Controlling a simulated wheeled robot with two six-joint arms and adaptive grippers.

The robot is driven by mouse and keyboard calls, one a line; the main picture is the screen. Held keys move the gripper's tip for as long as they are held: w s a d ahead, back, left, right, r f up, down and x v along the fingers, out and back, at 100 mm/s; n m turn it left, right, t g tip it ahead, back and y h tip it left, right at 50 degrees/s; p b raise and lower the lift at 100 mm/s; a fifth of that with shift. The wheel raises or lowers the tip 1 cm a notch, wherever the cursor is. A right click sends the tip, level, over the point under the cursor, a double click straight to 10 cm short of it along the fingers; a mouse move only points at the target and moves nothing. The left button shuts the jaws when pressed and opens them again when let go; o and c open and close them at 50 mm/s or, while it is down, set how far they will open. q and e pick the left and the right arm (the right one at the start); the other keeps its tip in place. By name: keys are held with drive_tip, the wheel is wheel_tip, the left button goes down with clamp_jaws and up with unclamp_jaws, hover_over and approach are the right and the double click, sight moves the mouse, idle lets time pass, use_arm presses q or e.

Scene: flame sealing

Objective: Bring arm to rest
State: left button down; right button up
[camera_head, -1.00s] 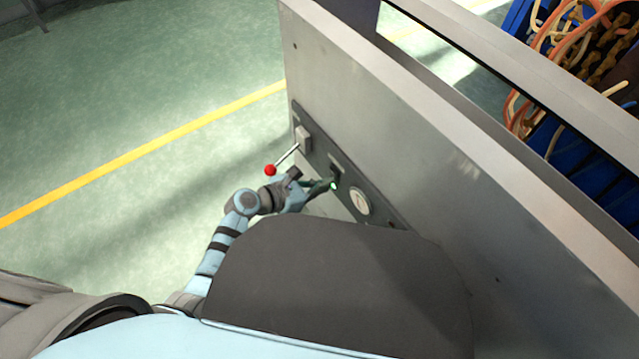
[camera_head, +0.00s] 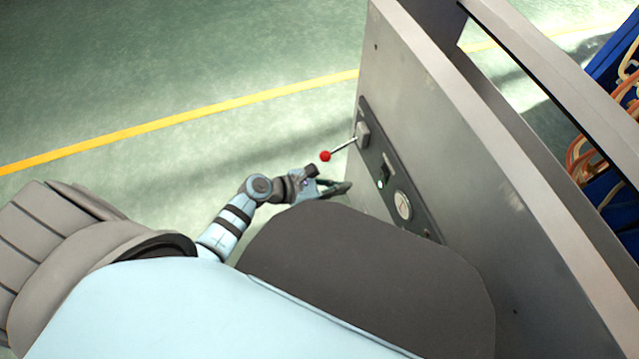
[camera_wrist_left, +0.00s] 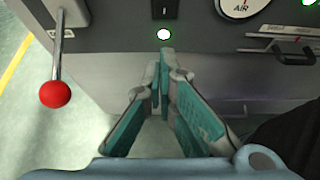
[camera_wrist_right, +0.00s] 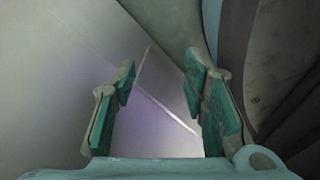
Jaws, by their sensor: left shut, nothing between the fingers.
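My left gripper (camera_head: 343,188) is in front of the machine's control panel (camera_head: 372,130), below the red-knobbed lever (camera_head: 325,156). In the left wrist view its fingertips (camera_wrist_left: 165,62) are together with nothing between them. They point toward a lit green-white lamp (camera_wrist_left: 164,34) under a dark switch (camera_wrist_left: 165,9). The lever's red knob (camera_wrist_left: 55,94) hangs to the left, apart from the fingers. My right gripper (camera_wrist_right: 160,78) is open and empty in the right wrist view. It is not visible in the head view.
A round air gauge (camera_head: 403,205) sits beside the switch (camera_head: 384,174). The grey machine wall (camera_head: 450,130) stands at the right, with blue bins (camera_head: 610,80) holding hoses behind it. Green floor with a yellow line (camera_head: 180,125) is clear at the left.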

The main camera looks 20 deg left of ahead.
use_arm(q)
drive_tip(key=v, duration=0.3)
drive_tip(key=p+v, duration=0.1)
drive_tip(key=v, duration=0.1)
drive_tip(key=shift+s+a+f, duration=0.1)
drive_tip(key=shift+s+f, duration=0.1)
drive_tip(key=shift+f, duration=0.05)
use_arm(e)
drive_tip(key=shift+s+r, duration=0.85)
drive_tip(key=shift+r, duration=0.05)
